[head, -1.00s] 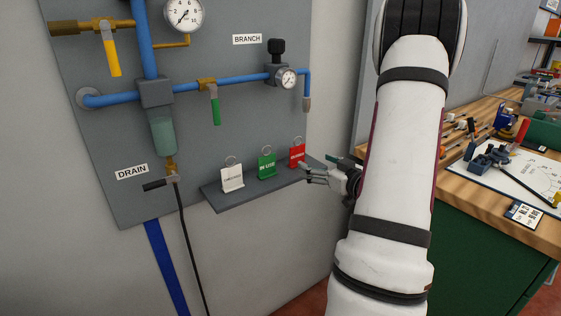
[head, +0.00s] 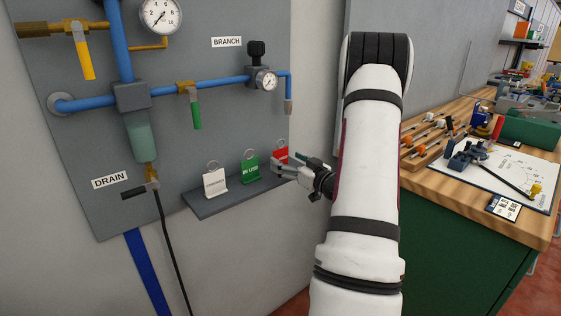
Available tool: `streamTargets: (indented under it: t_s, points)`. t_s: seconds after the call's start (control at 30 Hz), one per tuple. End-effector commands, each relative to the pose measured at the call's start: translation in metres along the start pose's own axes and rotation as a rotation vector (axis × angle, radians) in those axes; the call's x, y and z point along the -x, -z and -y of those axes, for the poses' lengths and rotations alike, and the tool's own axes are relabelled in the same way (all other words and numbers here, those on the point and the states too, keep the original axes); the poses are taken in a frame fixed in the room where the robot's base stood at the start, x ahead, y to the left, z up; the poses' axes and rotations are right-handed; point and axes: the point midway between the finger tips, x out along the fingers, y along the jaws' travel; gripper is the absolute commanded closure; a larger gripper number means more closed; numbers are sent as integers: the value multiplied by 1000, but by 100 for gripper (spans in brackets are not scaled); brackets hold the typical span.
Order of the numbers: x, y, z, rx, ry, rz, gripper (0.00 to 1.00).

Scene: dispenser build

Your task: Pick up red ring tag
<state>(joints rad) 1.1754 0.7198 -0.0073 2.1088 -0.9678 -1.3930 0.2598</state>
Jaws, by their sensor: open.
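The red ring tag (head: 281,154) stands on the small grey shelf (head: 222,205), at its right end. My gripper (head: 279,166) is open, with its fingers just in front of the red tag's lower part in this view.
A green IN USE tag (head: 250,167) and a white tag (head: 215,182) stand to the left on the same shelf. Behind is a grey panel with blue pipes (head: 217,81) and a gauge (head: 265,80). A wooden workbench (head: 430,181) with tools stands right of my arm.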

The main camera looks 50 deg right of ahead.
Motion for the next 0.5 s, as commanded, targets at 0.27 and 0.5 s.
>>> streamTargets:
  t_s: [0.27,0.5]
  points:
    - [-36,-1,0,1,0,-1,25]
    - [-40,0,0,0,0,-1,25]
